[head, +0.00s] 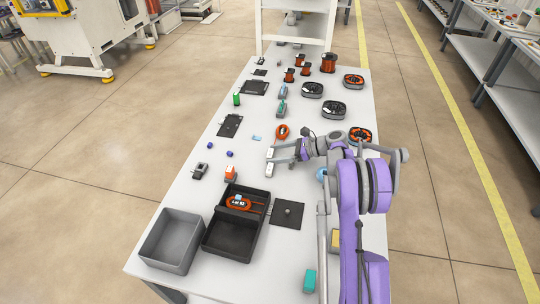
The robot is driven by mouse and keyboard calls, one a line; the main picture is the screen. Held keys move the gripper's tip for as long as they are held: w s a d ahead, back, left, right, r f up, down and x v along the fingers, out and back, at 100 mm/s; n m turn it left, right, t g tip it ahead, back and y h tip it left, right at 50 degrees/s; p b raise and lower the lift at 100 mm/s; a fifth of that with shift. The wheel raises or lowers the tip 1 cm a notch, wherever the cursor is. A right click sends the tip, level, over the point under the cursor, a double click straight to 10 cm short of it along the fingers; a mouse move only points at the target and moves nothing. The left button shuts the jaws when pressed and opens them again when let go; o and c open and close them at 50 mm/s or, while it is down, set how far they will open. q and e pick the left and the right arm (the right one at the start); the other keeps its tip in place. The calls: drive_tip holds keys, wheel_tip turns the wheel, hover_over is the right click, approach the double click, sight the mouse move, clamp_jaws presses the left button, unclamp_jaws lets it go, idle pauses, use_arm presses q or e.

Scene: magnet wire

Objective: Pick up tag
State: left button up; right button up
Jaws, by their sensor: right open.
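A dark label with white lettering, which looks like a tag, lies on an orange coil (239,203) inside the black tray (232,242) near the front of the table. A small light-blue flat piece (256,138) lies on the table farther back; I cannot tell whether it is a tag. My right gripper (269,161) is open and empty over the middle of the table. Its two pale fingers point left, behind and right of the tray and in front of the light-blue piece. My left gripper is not in view.
A grey bin (171,240) stands left of the black tray, and a black square plate (287,214) lies right of it. An orange ring-shaped part (282,131) is just behind my right gripper. Copper spools (328,63) and dark round parts (312,89) stand farther back. A teal block (310,281) is at the front.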

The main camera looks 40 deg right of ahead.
drive_tip(key=shift+r, duration=0.1)
drive_tip(key=c, duration=1.1)
